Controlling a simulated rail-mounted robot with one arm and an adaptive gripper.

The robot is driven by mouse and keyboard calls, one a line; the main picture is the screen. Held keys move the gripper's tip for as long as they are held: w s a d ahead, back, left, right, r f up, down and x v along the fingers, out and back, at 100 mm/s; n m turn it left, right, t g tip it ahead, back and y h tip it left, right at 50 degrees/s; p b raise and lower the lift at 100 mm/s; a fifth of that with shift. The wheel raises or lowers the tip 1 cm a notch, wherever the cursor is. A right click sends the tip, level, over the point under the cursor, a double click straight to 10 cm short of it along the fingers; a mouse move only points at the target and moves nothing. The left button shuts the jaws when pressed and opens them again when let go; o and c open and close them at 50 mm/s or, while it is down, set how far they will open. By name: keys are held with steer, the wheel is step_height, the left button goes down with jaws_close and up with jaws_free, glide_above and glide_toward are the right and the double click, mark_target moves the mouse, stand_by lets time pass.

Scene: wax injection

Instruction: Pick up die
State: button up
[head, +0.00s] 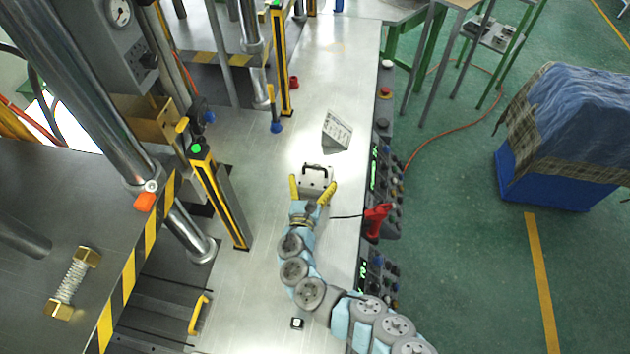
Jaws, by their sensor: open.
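The die (316,181) appears to be the small silvery metal block with a black handle on top. It sits on the metal bench in the middle of the head view. My gripper (312,190) is open, its two yellow fingers spread at the near side of the die. The left finger is beside the die's left edge, and the right finger overlaps its near right corner in the picture. I cannot tell the height of the fingers or whether they touch it. Nothing is held.
A yellow-black post (222,198) and press columns are on the left. A red handheld tool (376,221) and control panels line the bench's right edge. The bench (262,290) is mostly clear left of my arm.

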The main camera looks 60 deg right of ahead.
mark_target(315, 169)
steer(key=shift+w+x, duration=0.2)
steer(key=shift+x, duration=2.25)
steer(key=shift+f, duration=0.1)
steer(key=shift+a, duration=0.1)
steer(key=c, duration=1.1)
